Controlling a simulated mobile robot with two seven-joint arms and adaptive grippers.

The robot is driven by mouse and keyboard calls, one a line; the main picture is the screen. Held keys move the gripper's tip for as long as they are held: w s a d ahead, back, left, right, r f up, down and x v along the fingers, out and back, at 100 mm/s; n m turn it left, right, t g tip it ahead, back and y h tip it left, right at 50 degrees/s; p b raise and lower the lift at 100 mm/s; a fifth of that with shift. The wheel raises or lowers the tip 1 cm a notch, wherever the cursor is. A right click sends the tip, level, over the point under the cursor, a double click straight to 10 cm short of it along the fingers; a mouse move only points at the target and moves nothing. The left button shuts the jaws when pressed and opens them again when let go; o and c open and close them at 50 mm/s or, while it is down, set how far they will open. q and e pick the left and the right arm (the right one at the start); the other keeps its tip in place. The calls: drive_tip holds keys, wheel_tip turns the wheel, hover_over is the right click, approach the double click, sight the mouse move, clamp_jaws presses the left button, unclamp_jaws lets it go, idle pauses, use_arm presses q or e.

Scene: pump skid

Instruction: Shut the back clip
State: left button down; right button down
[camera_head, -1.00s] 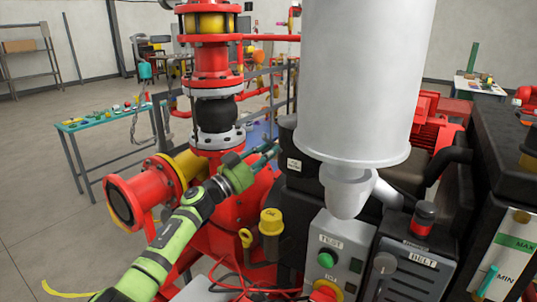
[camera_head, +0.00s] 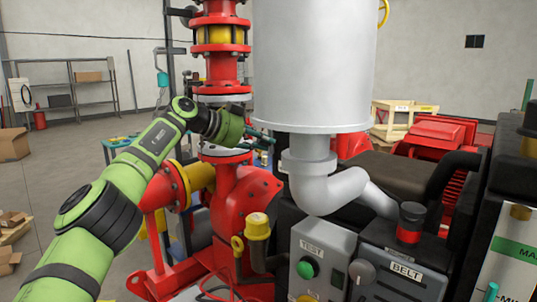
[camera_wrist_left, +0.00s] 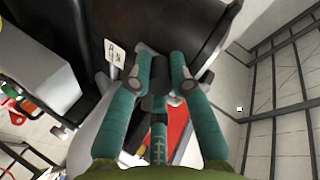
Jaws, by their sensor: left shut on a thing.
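My left gripper (camera_head: 262,137) reaches in from the left, behind the big grey canister (camera_head: 312,65), and its fingertips are partly hidden there. In the left wrist view my gripper (camera_wrist_left: 163,75) has its teal fingers close together on a small dark part at a black rounded housing (camera_wrist_left: 185,25). This part seems to be the back clip (camera_wrist_left: 157,88); the fingers cover most of it. I cannot tell whether the clip is fully down. A small white label (camera_wrist_left: 115,53) is on the housing beside the fingers. My right gripper is not in view.
A red pipe column (camera_head: 220,65) stands just left of and behind my gripper. The grey elbow pipe (camera_head: 325,190), the TEST box (camera_head: 318,262) and the BELT cover (camera_head: 405,268) lie to the right. A yellow-capped filler (camera_head: 258,228) is below.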

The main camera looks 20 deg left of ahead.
use_arm(q)
drive_tip(key=shift+w+p, duration=0.1)
drive_tip(key=shift+p, duration=0.2)
drive_tip(key=shift+r+g+y+p, duration=0.1)
drive_tip(key=shift+g+y+p, duration=0.35)
drive_tip(key=shift+p, duration=0.2)
drive_tip(key=shift+w+g+p, duration=0.1)
drive_tip(key=shift+g+p, duration=0.15)
drive_tip(key=shift+p, duration=0.1)
drive_tip(key=shift+f, duration=0.2)
drive_tip(key=c, duration=1.1)
unclamp_jaws()
drive_tip(key=shift+w, duration=0.1)
drive_tip(key=shift+r, duration=0.1)
